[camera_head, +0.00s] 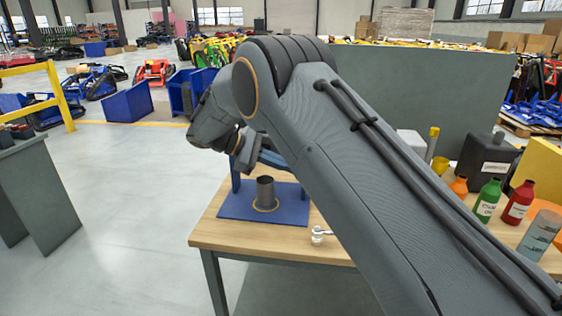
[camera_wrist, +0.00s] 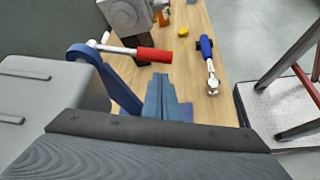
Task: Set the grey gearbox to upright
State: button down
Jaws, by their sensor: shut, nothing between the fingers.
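A grey boxy housing with a round boss, which looks like the gearbox (camera_wrist: 125,14), is at the top of the wrist view, cut off by the frame edge. I cannot tell which way up it sits. In the head view the gripper (camera_head: 270,160) is partly hidden behind my arm, above a blue baseplate (camera_head: 235,206).
A blue lever stand with a red handle (camera_wrist: 155,55) is left of my fingers. A ratchet wrench (camera_wrist: 207,62) lies right. A dark cylinder (camera_head: 265,190) stands on the baseplate. Bottles (camera_head: 488,200) and a black canister (camera_head: 487,160) stand at the bench's right.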

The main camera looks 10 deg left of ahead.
jog(key=p+x, duration=0.1)
jog(key=x, duration=0.4)
jog(key=shift+d+f+p, duration=0.2)
jog(key=shift+d+p, duration=0.1)
jog(key=shift+r, duration=0.1)
